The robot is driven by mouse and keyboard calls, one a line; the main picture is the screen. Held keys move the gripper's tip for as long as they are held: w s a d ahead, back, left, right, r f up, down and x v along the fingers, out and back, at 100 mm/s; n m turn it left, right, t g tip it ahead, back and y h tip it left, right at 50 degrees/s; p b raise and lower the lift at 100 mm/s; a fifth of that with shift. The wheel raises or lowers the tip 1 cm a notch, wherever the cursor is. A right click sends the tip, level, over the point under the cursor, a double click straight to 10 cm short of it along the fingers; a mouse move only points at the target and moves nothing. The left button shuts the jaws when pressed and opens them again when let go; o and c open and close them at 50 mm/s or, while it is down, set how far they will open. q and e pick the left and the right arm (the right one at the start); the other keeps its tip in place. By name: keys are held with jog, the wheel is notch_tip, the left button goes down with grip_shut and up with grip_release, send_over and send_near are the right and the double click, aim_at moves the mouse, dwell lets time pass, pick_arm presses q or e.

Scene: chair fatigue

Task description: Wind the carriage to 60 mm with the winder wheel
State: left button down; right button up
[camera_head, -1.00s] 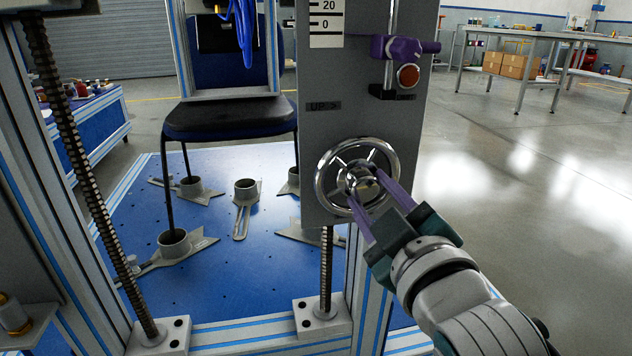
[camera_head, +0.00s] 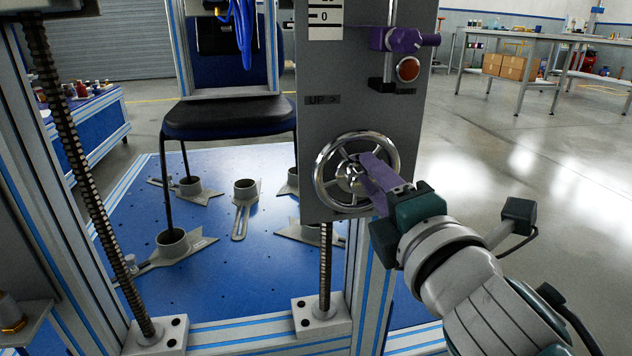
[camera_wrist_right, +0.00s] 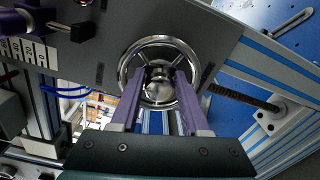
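The chrome winder wheel (camera_head: 322,190) is on the lower part of the grey carriage panel (camera_head: 345,125), below an "UP >" label. My right gripper (camera_head: 362,172) has its two purple fingers at the wheel's middle. The wheel's rim (camera_wrist_right: 122,72) surrounds the fingertips. A white scale (camera_head: 325,18) on the panel shows its 0 mark near the top; the reading is cut off. My left gripper is out of view.
A lead screw (camera_head: 325,265) runs below the panel. A black chair (camera_head: 225,118) stands behind on the blue base plate (camera_head: 270,265).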

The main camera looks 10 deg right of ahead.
jog(key=shift+o, duration=1.4)
jog(key=shift+w+r, duration=0.2)
jog(key=shift+r, duration=0.3)
jog(key=shift+o, duration=0.8)
jog(key=shift+s, duration=0.1)
jog(key=shift+o, duration=1.2)
jog(key=shift+s+d+r+p, duration=0.1)
jog(key=shift+s+r+p, duration=0.2)
jog(key=shift+p, duration=0.1)
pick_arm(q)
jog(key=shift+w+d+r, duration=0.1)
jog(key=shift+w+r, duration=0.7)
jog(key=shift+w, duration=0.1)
pick_arm(e)
jog(key=s, duration=0.3)
jog(key=shift+s+d+f, duration=0.1)
jog(key=shift+s+f, duration=0.05)
jog(key=shift+f, duration=0.1)
